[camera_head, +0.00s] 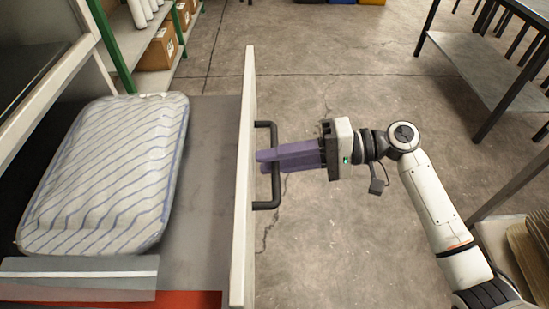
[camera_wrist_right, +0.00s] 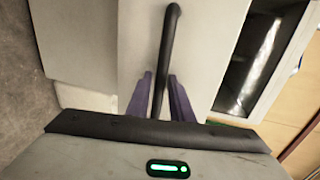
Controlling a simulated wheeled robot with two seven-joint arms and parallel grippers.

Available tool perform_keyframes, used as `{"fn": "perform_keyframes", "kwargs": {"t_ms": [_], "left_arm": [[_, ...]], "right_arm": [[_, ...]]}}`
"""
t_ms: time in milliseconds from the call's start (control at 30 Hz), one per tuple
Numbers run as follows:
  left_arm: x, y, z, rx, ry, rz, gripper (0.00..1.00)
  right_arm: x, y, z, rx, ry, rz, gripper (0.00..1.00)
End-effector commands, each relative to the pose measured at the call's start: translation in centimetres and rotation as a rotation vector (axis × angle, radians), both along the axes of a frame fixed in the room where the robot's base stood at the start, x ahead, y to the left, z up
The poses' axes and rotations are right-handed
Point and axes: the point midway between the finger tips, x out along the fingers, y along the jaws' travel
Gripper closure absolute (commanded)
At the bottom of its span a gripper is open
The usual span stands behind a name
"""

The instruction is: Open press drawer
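The press drawer's pale front panel (camera_head: 244,190) stands upright, well out from the press frame at the left in the head view. Its black bar handle (camera_head: 265,204) faces right and shows in the wrist view (camera_wrist_right: 170,40). My right gripper (camera_head: 268,160) comes from the right with its purple fingers at the handle's middle. In the right wrist view the fingers (camera_wrist_right: 161,88) lie close on both sides of the bar, shut on it. A striped pillow (camera_head: 105,180) lies on the drawer's grey floor (camera_head: 208,160). My left gripper is not in view.
Green shelving (camera_head: 120,60) with cardboard boxes (camera_head: 158,50) stands at the upper left. A metal table (camera_head: 490,70) stands at the upper right. Bare concrete floor (camera_head: 320,250) lies right of the drawer front.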

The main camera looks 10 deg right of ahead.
Motion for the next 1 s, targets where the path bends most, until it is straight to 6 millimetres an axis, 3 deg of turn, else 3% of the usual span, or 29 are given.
{"fn": "perform_keyframes", "kwargs": {"t_ms": [267, 700, 1000], "left_arm": [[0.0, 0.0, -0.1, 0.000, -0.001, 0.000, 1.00], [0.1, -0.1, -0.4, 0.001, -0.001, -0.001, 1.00], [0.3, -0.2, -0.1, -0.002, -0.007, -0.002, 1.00]], "right_arm": [[0.0, -0.9, 0.1, -0.001, 0.000, -0.001, 0.80], [-0.6, -8.7, 1.6, -0.003, 0.000, -0.001, 0.80], [-0.7, -10.1, 2.1, -0.001, 0.000, 0.001, 0.80]]}}
